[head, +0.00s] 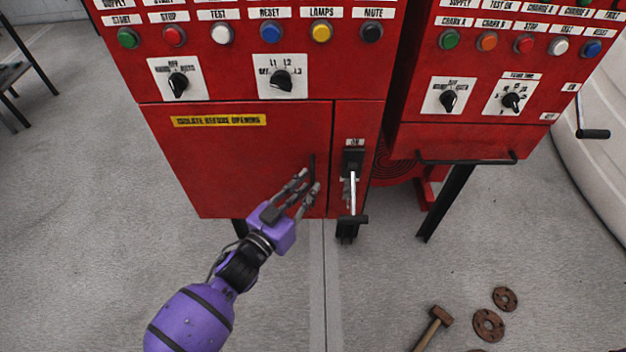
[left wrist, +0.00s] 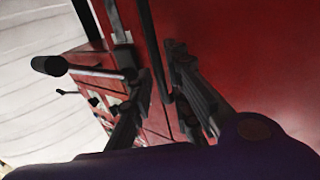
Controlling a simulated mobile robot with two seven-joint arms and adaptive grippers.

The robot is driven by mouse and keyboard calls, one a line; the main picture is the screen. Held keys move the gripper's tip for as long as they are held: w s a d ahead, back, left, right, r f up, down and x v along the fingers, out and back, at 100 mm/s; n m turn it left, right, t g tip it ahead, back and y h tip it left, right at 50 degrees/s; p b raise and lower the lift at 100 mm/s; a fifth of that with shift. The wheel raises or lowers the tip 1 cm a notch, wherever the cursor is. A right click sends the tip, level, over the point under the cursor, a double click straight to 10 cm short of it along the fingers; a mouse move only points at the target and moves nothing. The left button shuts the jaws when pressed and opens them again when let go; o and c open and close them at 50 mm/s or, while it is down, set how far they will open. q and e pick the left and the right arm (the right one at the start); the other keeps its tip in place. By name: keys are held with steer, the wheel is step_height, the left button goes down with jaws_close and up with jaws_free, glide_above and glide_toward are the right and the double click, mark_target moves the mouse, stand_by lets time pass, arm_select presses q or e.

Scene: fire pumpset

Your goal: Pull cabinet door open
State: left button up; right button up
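The red cabinet door (head: 235,165) is shut in the head view, under a yellow label reading "ISOLATE BEFORE OPENING". Its slim black upright handle (head: 312,164) is near the door's right edge. My left gripper (head: 309,180) is at the handle's lower part, with its fingers apart. In the left wrist view the handle (left wrist: 157,55) runs between the two spread fingers of my left gripper (left wrist: 162,82), and I see no clear grip on it. The door (left wrist: 240,60) fills the right of that view. My right gripper is not in view.
A switch with a grey lever (head: 352,190) juts out just right of the door. A second red cabinet (head: 470,140) with a black rail stands further right. A hammer (head: 434,325) and rusty flanges (head: 488,325) lie on the floor.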

arm_select(q)
steer(key=shift+x, duration=1.35)
jaws_close()
